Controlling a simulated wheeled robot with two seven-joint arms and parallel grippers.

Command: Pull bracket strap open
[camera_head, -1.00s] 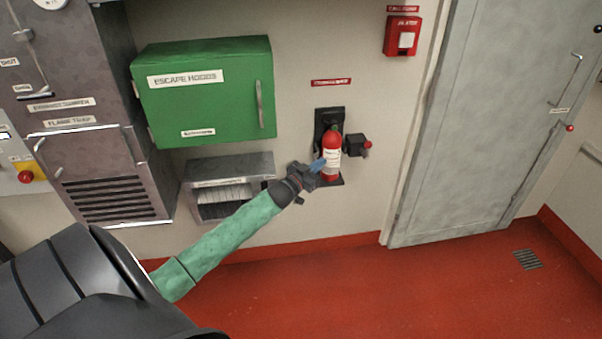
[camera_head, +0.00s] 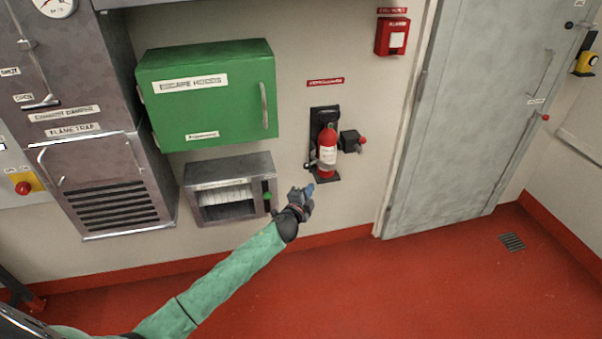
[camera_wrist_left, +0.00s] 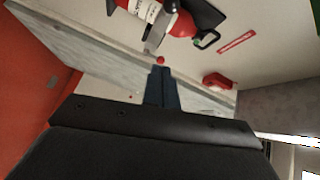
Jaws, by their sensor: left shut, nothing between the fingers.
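The red fire extinguisher (camera_head: 327,146) with a white label stands upright in its black wall bracket (camera_head: 316,124). A small dark and grey piece (camera_head: 312,163), perhaps the bracket strap, sticks out to the left of the extinguisher. In the left wrist view, the extinguisher (camera_wrist_left: 183,23) is at the top, and a grey band (camera_wrist_left: 156,38) juts from it towards the fingers. My left gripper (camera_head: 309,189) is below and left of the extinguisher, apart from it in the head view. Its blue fingers (camera_wrist_left: 161,88) are shut and empty. My right gripper is out of view.
A green escape hoods cabinet (camera_head: 205,112) and a grey open-fronted box (camera_head: 230,166) are to the left. A grey door (camera_head: 455,130) is to the right. The red floor (camera_head: 400,285) is clear.

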